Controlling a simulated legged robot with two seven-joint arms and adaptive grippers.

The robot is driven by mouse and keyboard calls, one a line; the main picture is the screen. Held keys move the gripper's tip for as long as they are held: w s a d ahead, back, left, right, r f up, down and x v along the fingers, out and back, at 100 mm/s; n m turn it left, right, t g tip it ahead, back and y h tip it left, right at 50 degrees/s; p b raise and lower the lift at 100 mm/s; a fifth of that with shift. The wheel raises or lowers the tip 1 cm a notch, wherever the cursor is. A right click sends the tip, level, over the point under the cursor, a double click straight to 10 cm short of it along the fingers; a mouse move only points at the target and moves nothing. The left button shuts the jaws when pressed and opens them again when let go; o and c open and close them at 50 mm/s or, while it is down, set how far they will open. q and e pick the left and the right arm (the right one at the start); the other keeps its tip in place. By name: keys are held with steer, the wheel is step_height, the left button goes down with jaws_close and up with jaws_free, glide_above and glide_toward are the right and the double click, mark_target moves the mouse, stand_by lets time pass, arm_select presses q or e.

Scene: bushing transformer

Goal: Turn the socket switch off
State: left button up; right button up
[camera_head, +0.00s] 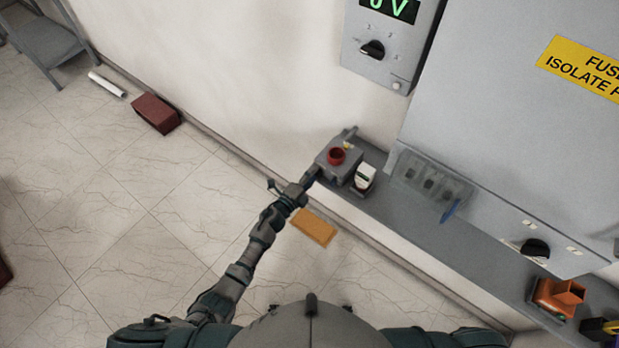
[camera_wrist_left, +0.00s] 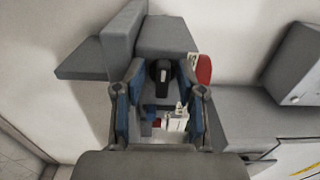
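The grey socket box (camera_head: 338,172) with a red round part (camera_head: 336,156) on top stands at the left end of a grey shelf. In the left wrist view the box (camera_wrist_left: 165,35) has a black switch knob (camera_wrist_left: 160,72) with a pale mark, pointing roughly upright in that picture. My left gripper (camera_head: 310,179) is at the near-left side of the box. In the wrist view its two blue-padded fingers (camera_wrist_left: 160,78) are open, one on each side of the knob, with gaps visible. Contact with the knob cannot be told. My right gripper is not in view.
A white-and-dark device (camera_head: 365,177) stands beside the box on the shelf (camera_head: 425,222). A clear tray (camera_head: 432,182) and an orange part (camera_head: 557,296) lie further right. A wall panel with a knob (camera_head: 372,49) hangs above. An orange board (camera_head: 313,228) lies on the floor.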

arm_select(q)
steer(key=v, duration=1.2)
steer(key=shift+f, duration=0.15)
